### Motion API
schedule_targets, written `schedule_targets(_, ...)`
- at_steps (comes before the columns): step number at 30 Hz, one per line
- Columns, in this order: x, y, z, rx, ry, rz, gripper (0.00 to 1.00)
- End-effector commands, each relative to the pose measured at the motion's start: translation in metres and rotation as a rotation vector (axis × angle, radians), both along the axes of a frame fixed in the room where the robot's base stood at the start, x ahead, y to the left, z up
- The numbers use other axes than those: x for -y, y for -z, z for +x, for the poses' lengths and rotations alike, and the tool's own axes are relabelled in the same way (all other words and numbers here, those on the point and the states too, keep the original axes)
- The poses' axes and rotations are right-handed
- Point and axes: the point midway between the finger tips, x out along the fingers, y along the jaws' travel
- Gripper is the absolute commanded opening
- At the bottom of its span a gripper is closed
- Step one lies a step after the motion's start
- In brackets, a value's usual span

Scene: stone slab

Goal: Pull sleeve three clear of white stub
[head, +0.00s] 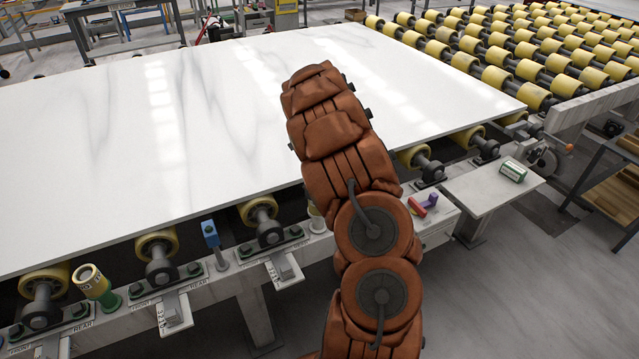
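A pale yellow piece (314,209) shows at the front rail, just left of my brown-covered arm. It stands over a whitish base (318,227); the arm is close beside it, and I cannot read a number or tell how far it sits over the base. A yellow hollow sleeve (91,279) with a small dark mark stands tilted on a green stub (110,301) at the far left of the rail. My gripper is not visible; only the arm's links show, rising over the slab's front edge.
The white stone slab (120,130) lies on yellow rollers (258,212). A blue-topped post (210,234) stands on the rail. Red and purple blocks (424,205) lie right of the arm. A small green-and-white box (513,171) sits on a side plate (480,190).

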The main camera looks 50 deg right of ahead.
Motion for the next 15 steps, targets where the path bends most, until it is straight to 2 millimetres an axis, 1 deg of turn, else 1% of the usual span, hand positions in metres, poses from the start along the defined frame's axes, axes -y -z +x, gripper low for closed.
schedule_targets(5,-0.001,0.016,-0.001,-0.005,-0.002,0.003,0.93)
schedule_targets(12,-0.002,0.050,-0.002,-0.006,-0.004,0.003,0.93)
schedule_targets(15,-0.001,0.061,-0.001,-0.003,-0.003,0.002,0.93)
